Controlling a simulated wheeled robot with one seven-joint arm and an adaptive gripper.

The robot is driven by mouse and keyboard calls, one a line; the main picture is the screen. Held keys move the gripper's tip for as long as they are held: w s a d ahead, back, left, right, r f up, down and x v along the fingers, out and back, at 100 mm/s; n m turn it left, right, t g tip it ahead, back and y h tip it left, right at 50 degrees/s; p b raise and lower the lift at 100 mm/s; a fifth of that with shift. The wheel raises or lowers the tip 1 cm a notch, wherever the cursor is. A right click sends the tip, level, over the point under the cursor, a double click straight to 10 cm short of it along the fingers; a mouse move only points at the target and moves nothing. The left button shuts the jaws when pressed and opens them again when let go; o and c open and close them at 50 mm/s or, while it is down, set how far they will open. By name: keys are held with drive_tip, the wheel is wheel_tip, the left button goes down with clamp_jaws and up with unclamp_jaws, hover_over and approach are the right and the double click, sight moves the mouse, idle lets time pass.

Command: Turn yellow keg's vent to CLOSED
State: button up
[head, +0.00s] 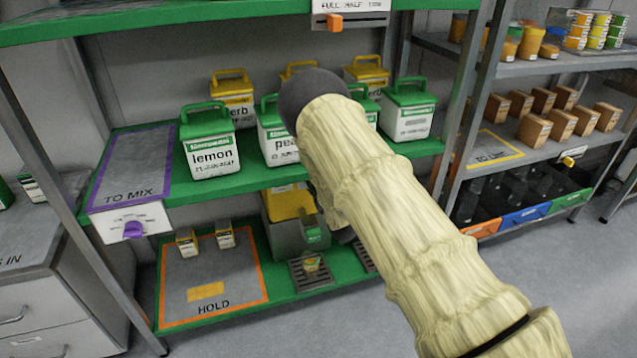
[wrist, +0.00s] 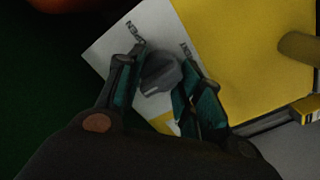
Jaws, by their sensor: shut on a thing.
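In the wrist view, my gripper (wrist: 162,62) has a finger on each side of a grey vent knob (wrist: 160,74) and is shut on it. The knob sits on a white label plate (wrist: 108,46) with small dark lettering near both fingertips; I cannot read it surely. The yellow keg (wrist: 245,70) fills the right of this view. In the head view, what looks like the keg (head: 288,204), yellow above and grey below, stands on the lower green shelf. My arm covers its right side and hides the knob and my gripper there. The knob's exact setting is unclear.
Green-lidded bins, one marked lemon (head: 212,155), stand on the shelf above. A HOLD mat (head: 245,292) with small boxes lies left of the keg. A drip grate (head: 310,274) with a small cup is in front. A purple-edged TO MIX area (head: 138,168) is clear.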

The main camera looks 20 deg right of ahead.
drive_tip(key=shift+c, duration=0.2)
drive_tip(key=o, duration=1)
drive_tip(key=shift+o, duration=0.2)
drive_tip(key=s, duration=1.2)
drive_tip(key=shift+d, duration=0.25)
